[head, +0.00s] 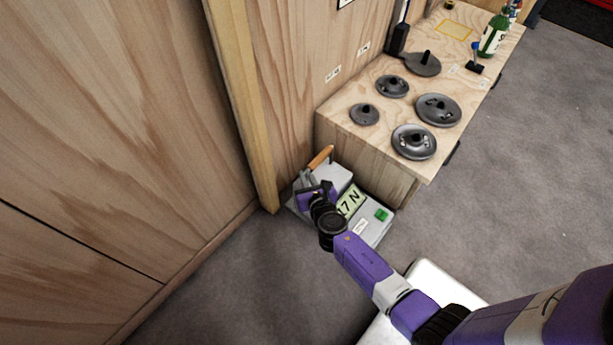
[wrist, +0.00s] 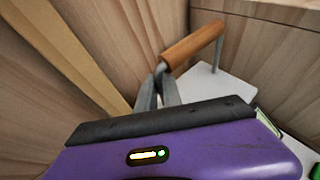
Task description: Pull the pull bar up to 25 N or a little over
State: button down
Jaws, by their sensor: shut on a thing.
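The pull bar (head: 320,158) is a wooden, orange-brown rod above a grey floor unit (head: 373,231) in the corner by the wall. It also shows in the wrist view (wrist: 193,45), tilted, with its far end on a thin metal rod. My gripper (head: 308,176) is at the bar's near end; in the wrist view its fingers (wrist: 159,76) are shut on that end. The unit's display (head: 350,200) reads "17 N"; a leading digit could be hidden behind my arm. A green button (head: 382,214) sits beside the display.
A wooden bench (head: 365,150) with several round grey weights (head: 414,141), a brush and a green bottle (head: 493,36) stands behind and right of the unit. A wooden post (head: 243,110) and wall panels are close on the left. Grey floor is clear at right.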

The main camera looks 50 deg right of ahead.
aim_at(306, 171)
jog(key=shift+w+r+p, duration=0.15)
jog(key=shift+r+p, duration=2)
jog(key=shift+r, duration=0.3)
dwell(1.1)
